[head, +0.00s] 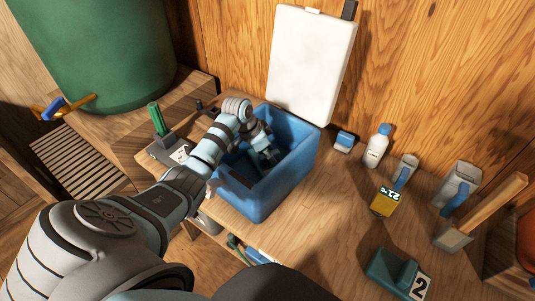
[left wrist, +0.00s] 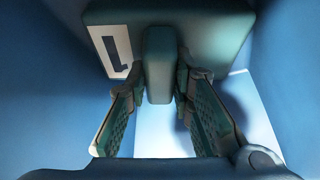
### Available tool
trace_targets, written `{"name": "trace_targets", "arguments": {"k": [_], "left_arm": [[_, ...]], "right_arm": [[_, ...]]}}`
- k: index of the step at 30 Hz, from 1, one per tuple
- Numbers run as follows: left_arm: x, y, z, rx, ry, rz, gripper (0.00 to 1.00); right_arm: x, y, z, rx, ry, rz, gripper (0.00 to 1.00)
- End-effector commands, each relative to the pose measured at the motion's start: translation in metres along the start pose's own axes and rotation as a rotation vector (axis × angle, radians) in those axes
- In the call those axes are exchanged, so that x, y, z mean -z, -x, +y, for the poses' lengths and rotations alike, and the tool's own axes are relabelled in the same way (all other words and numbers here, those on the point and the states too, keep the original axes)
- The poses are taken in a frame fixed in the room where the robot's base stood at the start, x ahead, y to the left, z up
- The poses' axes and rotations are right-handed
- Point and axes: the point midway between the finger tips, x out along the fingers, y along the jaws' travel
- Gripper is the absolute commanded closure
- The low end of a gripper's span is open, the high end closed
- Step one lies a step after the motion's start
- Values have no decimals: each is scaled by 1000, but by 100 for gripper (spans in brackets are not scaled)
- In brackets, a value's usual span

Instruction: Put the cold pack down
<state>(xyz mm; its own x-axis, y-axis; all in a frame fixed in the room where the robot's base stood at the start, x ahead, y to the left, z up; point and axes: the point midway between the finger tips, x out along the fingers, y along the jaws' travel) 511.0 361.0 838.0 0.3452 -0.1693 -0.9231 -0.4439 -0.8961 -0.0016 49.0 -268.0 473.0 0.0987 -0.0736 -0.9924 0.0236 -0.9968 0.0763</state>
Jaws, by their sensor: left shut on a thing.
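The cold pack (left wrist: 215,32) is a dark teal block with a raised grip bar and a white label marked 1. My left gripper (left wrist: 160,80) has its two fingers on either side of the grip bar and is shut on it. In the head view, my left gripper (head: 266,155) reaches down inside the open blue cooler box (head: 262,201). The pack is mostly hidden there by the gripper and the box walls. In the wrist view, blue walls (left wrist: 45,75) surround the pack; I cannot tell whether it touches the floor. My right gripper is not in view.
The cooler's white lid (head: 311,65) stands upright behind it. A second teal pack (head: 392,271) marked 2 lies at the front right. A white bottle (head: 376,150), yellow gauge (head: 383,203) and grey container (head: 457,187) stand right of the cooler. A green barrel (head: 100,50) is at the left.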

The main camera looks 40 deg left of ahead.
Motion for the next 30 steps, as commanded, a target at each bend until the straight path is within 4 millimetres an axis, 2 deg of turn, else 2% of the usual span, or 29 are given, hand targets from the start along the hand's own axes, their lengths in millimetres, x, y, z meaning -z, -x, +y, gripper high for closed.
{"name": "trace_targets", "arguments": {"k": [1, 4, 13, 16, 20, 27, 30], "left_arm": [[0, -1, 0, 0, 0, -1, 74], [0, 0, 0, 0, 0, 0, 59], [0, 1, 0, 0, 0, 0, 59], [1, 8, 0, 1, 0, 0, 59], [2, 32, -1, 2, -1, 0, 59], [2, 98, -1, 4, -2, -1, 59], [2, 115, -1, 2, 0, 0, 59]], "right_arm": [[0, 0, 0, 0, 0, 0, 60], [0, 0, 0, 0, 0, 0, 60], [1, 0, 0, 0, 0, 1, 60], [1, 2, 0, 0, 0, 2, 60], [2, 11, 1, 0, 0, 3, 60], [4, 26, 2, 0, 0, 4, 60], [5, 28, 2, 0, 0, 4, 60]]}}
